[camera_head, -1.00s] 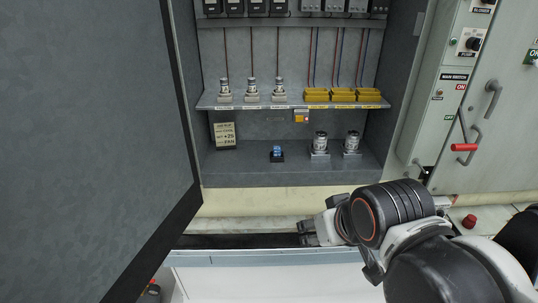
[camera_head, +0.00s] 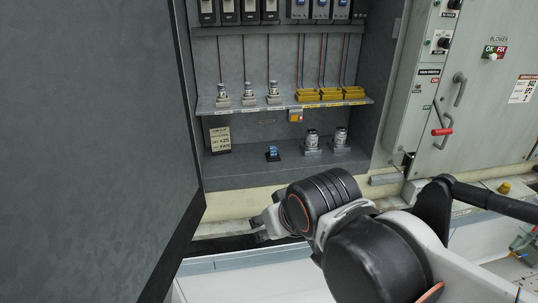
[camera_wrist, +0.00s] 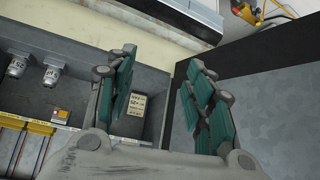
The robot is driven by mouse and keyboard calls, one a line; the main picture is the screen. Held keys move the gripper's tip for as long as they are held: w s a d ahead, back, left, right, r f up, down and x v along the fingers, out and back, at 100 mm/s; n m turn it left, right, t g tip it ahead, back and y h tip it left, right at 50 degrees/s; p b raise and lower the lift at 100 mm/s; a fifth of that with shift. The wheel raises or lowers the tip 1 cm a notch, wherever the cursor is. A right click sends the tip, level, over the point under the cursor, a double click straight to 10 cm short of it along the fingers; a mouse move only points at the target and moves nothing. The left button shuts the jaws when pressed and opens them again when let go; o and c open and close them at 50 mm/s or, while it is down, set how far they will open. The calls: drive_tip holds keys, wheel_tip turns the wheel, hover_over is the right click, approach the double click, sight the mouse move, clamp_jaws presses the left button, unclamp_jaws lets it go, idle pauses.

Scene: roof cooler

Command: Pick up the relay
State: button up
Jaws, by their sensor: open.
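Inside the open grey cabinet, several small parts could be the relay; I cannot tell which. A small blue block on a black base (camera_head: 273,154) sits on the cabinet floor. To its right stand two silver cylindrical parts (camera_head: 312,140) (camera_head: 340,138), which also show at the upper left of the wrist view (camera_wrist: 52,73). Three similar silver parts (camera_head: 248,92) stand on the shelf above. My gripper (camera_head: 262,226) is below and in front of the cabinet floor. In the wrist view my gripper (camera_wrist: 158,65) has its green-padded fingers apart with nothing between them.
A large dark door (camera_head: 85,140) stands open on the left, close to my gripper in the wrist view. The shelf (camera_head: 215,111) carries yellow sockets (camera_head: 331,93) at its right. A printed card (camera_head: 220,139) stands at the left of the cabinet floor. A red-handled lever (camera_head: 442,131) is on the right.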

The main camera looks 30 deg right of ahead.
sight(274, 150)
drive_tip(key=w+d+r+m+t+h, duration=0.1)
drive_tip(key=w+d+t, duration=0.15)
drive_tip(key=w, duration=0.45)
drive_tip(key=w+d+r+m+t+h+b, duration=0.1)
drive_tip(key=w+d+r+h, duration=0.1)
drive_tip(key=w+d, duration=0.3)
drive_tip(key=w+d+r+m+t+h, duration=0.1)
drive_tip(key=w+d+t, duration=0.15)
drive_tip(key=w, duration=0.55)
drive_tip(key=w+d+f+t+h+b, duration=0.2)
drive_tip(key=w+d+f, duration=0.3)
drive_tip(key=w+d, duration=0.3)
drive_tip(key=w+f+t+y, duration=0.2)
drive_tip(key=w+f, duration=0.2)
drive_tip(key=f, duration=0.5)
drive_tip(key=x, duration=0.2)
drive_tip(key=p+x, duration=0.1)
drive_tip(key=x, duration=0.1)
drive_tip(key=d+f+p+x, duration=0.1)
drive_tip(key=x, duration=0.2)
drive_tip(key=b+x, duration=0.1)
drive_tip(key=x, duration=0.4)
drive_tip(key=shift+w+d+f+b, duration=0.1)
drive_tip(key=shift+f+b, duration=0.05)
drive_tip(key=shift+b, duration=0.15)
drive_tip(key=shift+w+d, duration=0.1)
drive_tip(key=shift+w, duration=0.2)
clamp_jaws()
